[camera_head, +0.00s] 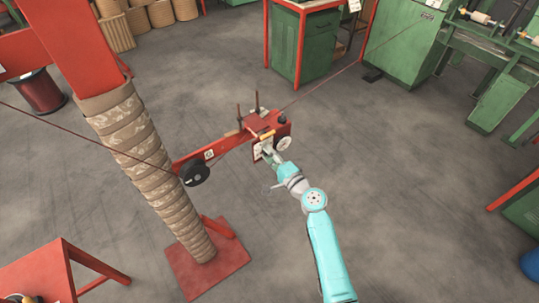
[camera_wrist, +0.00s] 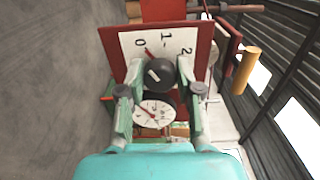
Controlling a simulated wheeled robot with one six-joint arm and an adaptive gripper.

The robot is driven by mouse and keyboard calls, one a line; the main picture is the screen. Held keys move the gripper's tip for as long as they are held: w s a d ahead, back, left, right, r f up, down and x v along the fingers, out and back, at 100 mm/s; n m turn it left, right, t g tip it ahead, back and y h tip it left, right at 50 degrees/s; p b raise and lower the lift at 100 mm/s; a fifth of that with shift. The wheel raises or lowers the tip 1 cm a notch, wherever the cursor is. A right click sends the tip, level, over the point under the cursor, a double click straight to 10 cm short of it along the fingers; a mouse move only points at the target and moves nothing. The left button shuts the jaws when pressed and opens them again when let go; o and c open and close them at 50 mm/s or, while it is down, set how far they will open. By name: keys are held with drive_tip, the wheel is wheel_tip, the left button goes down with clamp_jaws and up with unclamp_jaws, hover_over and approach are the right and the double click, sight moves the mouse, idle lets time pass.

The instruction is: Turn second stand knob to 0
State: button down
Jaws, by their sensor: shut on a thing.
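The stand knob (camera_wrist: 158,72) is round and black with a pale line on its face. It sits in front of a white scale plate (camera_wrist: 128,42) marked 0, 1 and 2. A red pointer (camera_wrist: 149,53) shows at the knob's upper left, on the side of the 0. My gripper (camera_wrist: 161,82) is shut on the knob, one finger at each side. In the head view my gripper (camera_head: 268,156) is at the end of the red stand arm (camera_head: 230,146), and the knob cannot be made out there.
A white round dial (camera_wrist: 153,112) with a red needle lies just below the knob, between my fingers. A thin wire runs past a black pulley (camera_head: 195,173). A yellow-orange handle (camera_wrist: 246,70) sticks out at right.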

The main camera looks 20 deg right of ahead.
drive_tip(key=shift+n, duration=0.3)
drive_tip(key=c, duration=0.8)
unclamp_jaws()
drive_tip(key=v, duration=1.2)
drive_tip(key=shift+s, duration=0.1)
